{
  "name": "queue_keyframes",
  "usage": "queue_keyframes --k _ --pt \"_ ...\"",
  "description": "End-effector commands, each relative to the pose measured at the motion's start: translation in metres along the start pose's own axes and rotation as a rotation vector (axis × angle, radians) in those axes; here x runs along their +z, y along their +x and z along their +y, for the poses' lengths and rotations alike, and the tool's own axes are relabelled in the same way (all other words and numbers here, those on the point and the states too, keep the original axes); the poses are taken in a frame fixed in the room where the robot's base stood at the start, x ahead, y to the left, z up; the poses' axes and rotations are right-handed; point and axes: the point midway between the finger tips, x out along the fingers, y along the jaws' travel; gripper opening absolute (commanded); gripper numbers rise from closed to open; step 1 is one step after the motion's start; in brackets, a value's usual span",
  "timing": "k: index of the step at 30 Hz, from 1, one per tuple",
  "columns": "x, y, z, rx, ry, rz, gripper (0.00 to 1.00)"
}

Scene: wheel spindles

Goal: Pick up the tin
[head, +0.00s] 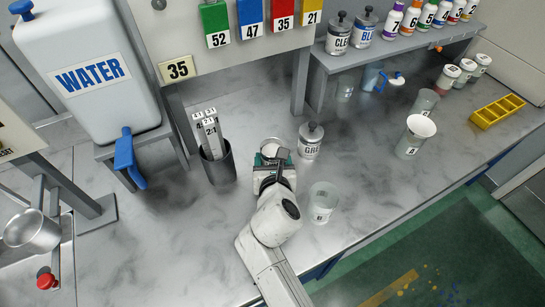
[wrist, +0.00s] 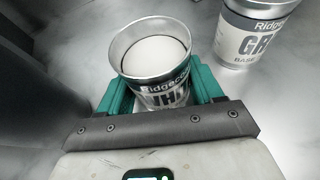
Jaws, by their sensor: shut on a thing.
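The tin (wrist: 155,62) is an open metal can with white contents and a label reading "Ridgec... WH". It stands between the two teal fingers of my gripper (wrist: 165,92) in the wrist view, and the gripper is shut on it. In the head view my gripper (head: 274,160) reaches the tin (head: 272,149) on the grey table; the arm and gripper hide most of the tin's body. I cannot tell if its base touches the table.
A tin labelled GRE (head: 310,142) stands close to the right; it also shows in the wrist view (wrist: 250,40). A dark holder with numbered sticks (head: 217,165) stands left. A clear beaker (head: 323,201) is right of my wrist. The table's left middle is clear.

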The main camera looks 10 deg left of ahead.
Motion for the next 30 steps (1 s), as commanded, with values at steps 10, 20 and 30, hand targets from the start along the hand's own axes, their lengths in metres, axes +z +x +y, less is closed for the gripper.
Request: queue_keyframes --k 10,20,30 --pt "0.013 -0.005 0.0 0.0 0.001 -0.004 0.27" --pt "0.056 -0.062 -0.006 0.001 0.002 -0.004 0.27" --pt "0.066 -0.143 -0.016 0.002 0.001 -0.002 0.27"
